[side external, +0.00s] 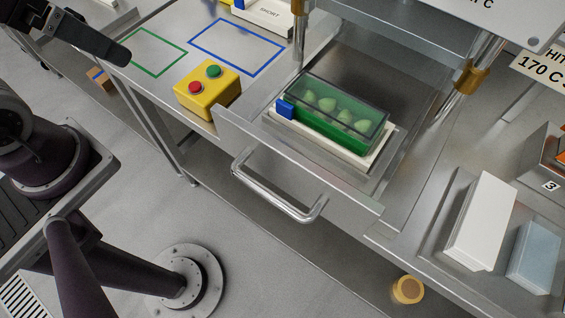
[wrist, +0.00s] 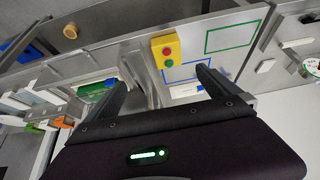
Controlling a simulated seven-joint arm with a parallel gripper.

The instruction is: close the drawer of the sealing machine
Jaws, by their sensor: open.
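The drawer (side external: 300,163) of the sealing machine is pulled out in the side external view, with its bar handle (side external: 275,193) facing the lower left. In it a green tray (side external: 318,124) with a clear lid, a blue tab and several pale green pasta pieces sits on a white base. The green tray also shows in the wrist view (wrist: 95,92), left of my gripper (wrist: 160,77), partly hidden by a finger. My gripper is open and empty, with its fingers wide apart. In the side external view only its dark end shows at the upper left, well apart from the handle.
A yellow box (side external: 208,90) with red and green buttons stands on the counter left of the drawer. Green and blue outlines mark the counter behind it. A white box (side external: 480,222) lies at the right. Open floor lies before the handle.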

